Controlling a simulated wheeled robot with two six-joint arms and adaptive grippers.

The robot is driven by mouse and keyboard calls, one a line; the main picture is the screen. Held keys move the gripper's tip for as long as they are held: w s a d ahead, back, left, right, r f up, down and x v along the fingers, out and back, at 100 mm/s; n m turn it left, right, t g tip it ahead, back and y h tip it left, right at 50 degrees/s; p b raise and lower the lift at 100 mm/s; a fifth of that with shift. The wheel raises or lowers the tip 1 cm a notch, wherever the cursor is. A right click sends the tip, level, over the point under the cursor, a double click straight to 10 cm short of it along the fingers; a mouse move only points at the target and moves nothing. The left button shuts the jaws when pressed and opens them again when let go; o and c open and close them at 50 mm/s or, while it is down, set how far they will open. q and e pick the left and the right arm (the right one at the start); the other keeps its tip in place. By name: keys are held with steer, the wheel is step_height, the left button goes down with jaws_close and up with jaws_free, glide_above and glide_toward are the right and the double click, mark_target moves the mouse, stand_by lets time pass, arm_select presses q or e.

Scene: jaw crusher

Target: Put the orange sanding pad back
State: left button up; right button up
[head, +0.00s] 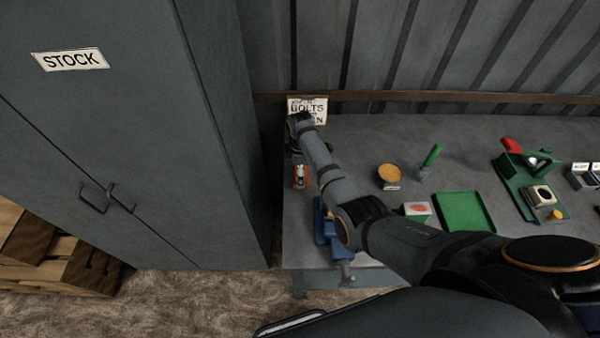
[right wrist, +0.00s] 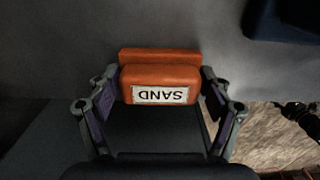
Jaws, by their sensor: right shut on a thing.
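The orange sanding pad (right wrist: 160,75) is between the fingers of my right gripper (right wrist: 161,88) in the right wrist view. Its white label reads SAND upside down. The fingers are shut on its two sides. I cannot tell whether the pad touches the bench top. My left gripper is not in view.
The grey bench (head: 375,137) holds a blue vise (head: 326,232) near its front left, an orange-topped round container (head: 389,174), a green tray (head: 464,211) and a green device (head: 530,188). A BOLTS sign (head: 310,107) stands behind. A tall STOCK cabinet (head: 150,110) is close on the left.

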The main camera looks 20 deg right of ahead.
steer(key=o, duration=1.3)
steer(key=shift+f, duration=0.2)
steer(key=shift+r, duration=0.35)
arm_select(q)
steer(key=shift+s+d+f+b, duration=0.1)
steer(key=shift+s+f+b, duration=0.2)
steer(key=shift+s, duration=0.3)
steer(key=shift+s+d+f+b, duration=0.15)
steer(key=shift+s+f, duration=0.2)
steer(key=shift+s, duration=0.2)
arm_select(e)
step_height(320, 180, up, 12)
steer(key=shift+w+f, duration=0.1)
